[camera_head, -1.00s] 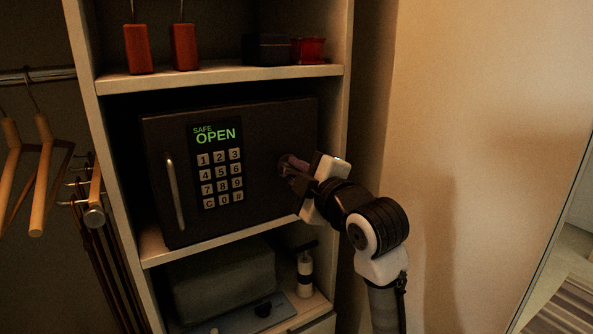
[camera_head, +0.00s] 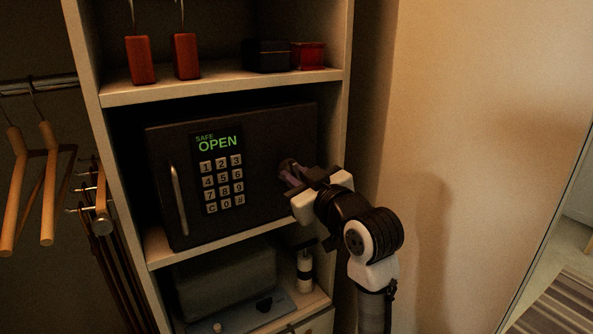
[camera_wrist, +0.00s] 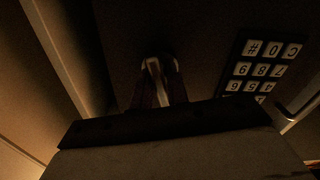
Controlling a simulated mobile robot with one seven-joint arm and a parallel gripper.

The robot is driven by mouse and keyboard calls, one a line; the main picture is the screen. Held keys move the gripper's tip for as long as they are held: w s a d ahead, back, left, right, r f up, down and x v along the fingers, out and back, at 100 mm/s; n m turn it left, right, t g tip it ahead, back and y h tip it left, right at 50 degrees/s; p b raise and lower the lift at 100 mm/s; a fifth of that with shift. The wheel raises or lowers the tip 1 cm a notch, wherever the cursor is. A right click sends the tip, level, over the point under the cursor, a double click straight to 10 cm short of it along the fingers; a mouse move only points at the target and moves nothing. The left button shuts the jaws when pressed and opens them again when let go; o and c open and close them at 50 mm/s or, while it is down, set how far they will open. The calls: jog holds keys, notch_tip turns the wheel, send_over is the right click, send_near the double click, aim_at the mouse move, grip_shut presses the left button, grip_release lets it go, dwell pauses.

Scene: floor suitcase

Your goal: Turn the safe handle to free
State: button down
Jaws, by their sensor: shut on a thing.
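The dark safe (camera_head: 272,130) stands on a middle shelf, its green display (camera_head: 217,142) reading "SAFE OPEN" above the keypad (camera_head: 222,184). My gripper (camera_head: 290,172) is at the right side of the safe's front and is shut on the safe handle. The handle is mostly hidden by the fingers in the head view. In the wrist view the fingers (camera_wrist: 158,85) meet at the dark door face, and the handle's exact angle is too dark to tell. The keypad also shows upside down in the wrist view (camera_wrist: 262,70). A metal bar (camera_head: 178,200) is on the door's left side.
The shelf above (camera_head: 220,85) holds two reddish hanging blocks, a dark box (camera_head: 266,55) and a red box (camera_head: 308,55). Below are a grey bundle (camera_head: 225,275) and a small bottle (camera_head: 304,268). Wooden hangers (camera_head: 47,185) hang at left. A bare wall (camera_head: 480,120) is at right.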

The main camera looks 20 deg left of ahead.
jog(key=shift+m, duration=0.7)
jog(key=shift+p, duration=0.3)
jog(key=c, duration=1.4)
grip_release()
jog(key=shift+o, duration=0.2)
jog(key=shift+d, duration=0.1)
jog(key=b+v, duration=0.3)
jog(key=v, duration=1)
jog(key=shift+s+d, duration=0.25)
jog(key=shift+s, duration=0.05)
